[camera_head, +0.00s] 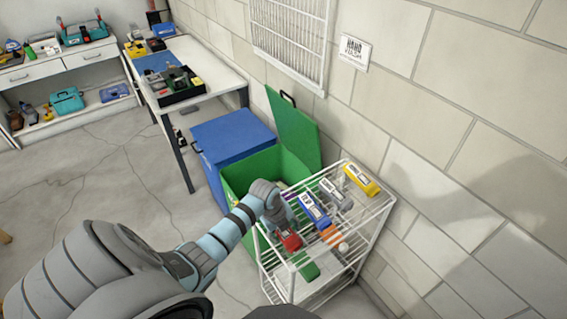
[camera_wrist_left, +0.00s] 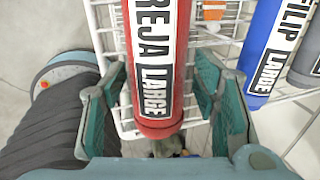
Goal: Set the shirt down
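The red rolled shirt (camera_head: 290,239) with a white label lies on the top shelf of the white wire rack (camera_head: 298,262), at its left end. It also shows in the left wrist view (camera_wrist_left: 154,112), where its label reads "REJA LARGE". My left gripper (camera_head: 279,222) is right at this shirt. In the left wrist view its two green fingers (camera_wrist_left: 160,85) stand apart on either side of the roll, with a visible gap on the right, so it looks open. My right gripper is in neither view.
A blue shirt (camera_head: 314,208), a grey one (camera_head: 337,194) and a yellow one (camera_head: 361,180) lie on the rack, with orange and green items lower. An open green bin (camera_head: 237,180) and a blue bin (camera_head: 233,141) stand behind. The block wall bounds the right side.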

